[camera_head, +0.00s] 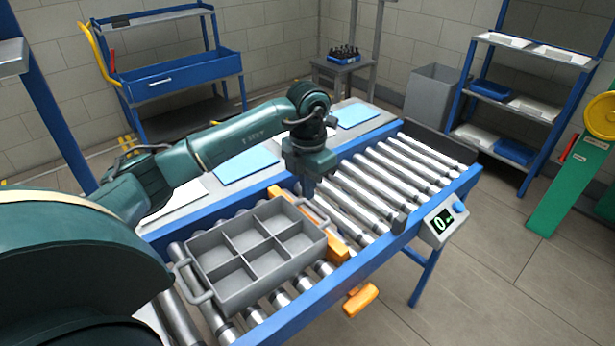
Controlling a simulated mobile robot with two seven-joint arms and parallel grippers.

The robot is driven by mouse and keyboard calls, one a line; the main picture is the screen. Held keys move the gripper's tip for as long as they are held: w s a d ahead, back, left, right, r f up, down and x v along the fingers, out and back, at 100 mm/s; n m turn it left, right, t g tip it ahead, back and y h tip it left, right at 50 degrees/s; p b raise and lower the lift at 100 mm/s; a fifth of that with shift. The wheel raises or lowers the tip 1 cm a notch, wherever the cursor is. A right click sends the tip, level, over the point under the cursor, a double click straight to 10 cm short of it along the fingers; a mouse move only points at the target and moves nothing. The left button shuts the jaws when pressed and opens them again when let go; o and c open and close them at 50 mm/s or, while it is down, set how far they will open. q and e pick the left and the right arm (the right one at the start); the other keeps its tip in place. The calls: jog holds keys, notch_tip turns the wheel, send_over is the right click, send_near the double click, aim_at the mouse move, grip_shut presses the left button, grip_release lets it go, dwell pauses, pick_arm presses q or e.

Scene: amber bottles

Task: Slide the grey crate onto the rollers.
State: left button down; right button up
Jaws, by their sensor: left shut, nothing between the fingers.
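The grey crate (262,282) sits on the left part of the roller conveyor, with bar handles at its left and right ends. Its several compartments are empty. An orange bar (338,248) lies across the conveyor at the crate's right end. Beyond it the bare rollers (400,175) run to the upper right. My left gripper (308,192) points down, shut and empty, by the crate's right-end handle and the orange bar. I cannot tell whether it touches either. My right gripper is not in view.
A blue side rail (320,310) edges the conveyor, with a display box (443,224) at its right and an orange handle (360,299) below. Blue sheets (247,165) lie on the bench behind.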

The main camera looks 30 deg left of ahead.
aim_at(308, 206)
pick_arm(q)
notch_tip(308, 206, down, 6)
jog(key=shift+r, duration=0.15)
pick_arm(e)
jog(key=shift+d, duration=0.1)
